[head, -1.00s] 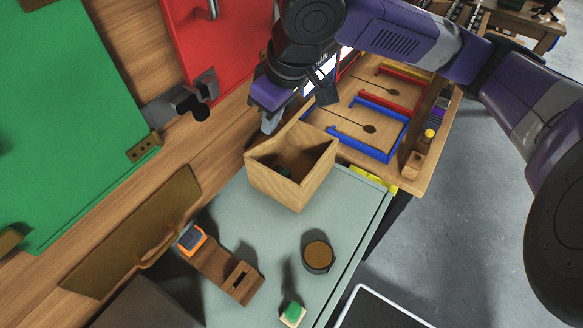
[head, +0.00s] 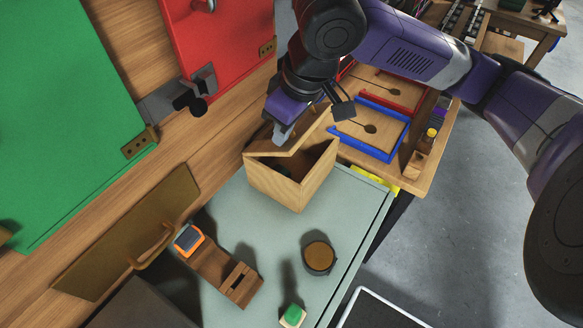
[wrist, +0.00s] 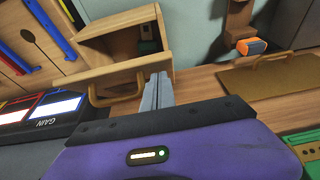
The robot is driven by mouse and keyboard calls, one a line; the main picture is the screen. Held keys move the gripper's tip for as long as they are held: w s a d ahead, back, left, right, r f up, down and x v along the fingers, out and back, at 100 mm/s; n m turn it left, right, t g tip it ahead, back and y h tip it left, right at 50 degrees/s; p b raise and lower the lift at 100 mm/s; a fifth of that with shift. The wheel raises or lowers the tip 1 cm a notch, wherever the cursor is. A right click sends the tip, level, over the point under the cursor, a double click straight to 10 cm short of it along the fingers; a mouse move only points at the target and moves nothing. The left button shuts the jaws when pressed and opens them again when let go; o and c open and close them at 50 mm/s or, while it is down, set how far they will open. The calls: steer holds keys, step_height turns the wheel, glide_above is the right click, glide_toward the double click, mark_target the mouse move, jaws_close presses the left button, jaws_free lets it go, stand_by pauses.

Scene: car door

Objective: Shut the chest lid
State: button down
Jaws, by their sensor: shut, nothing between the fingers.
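The wooden chest (head: 275,186) stands on the grey-green bench top, with a dark gap below its tilted lid (head: 312,133). The lid is part-way down, its near edge raised above the box. My gripper (head: 281,138) is shut and empty, its fingertips at the lid's left side; I cannot tell whether they touch. In the wrist view, the shut fingers (wrist: 156,92) are beside the chest (wrist: 150,20), whose inside shows. My wrist hides part of the lid's far side in the head view.
A round brown-topped knob (head: 318,256), a green button (head: 293,314) and a wooden block with an orange-rimmed switch (head: 189,239) are on the bench nearer the front. Blue-framed (head: 366,130) boards lie behind the chest. A wooden wall with a red door (head: 225,40) runs along the left.

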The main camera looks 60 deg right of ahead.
mark_target(292, 144)
steer(key=shift+s+f+b, duration=0.65)
steer(key=shift+s+f, duration=0.1)
steer(key=shift+f, duration=0.25)
steer(key=shift+s+f+b, duration=0.35)
steer(key=shift+f+b, duration=0.35)
steer(key=shift+f, duration=0.1)
steer(key=shift+s+f+b, duration=0.35)
steer(key=shift+f+b, duration=0.3)
steer(key=shift+f, duration=0.15)
step_height(292, 144, up, 6)
steer(key=p, duration=0.5)
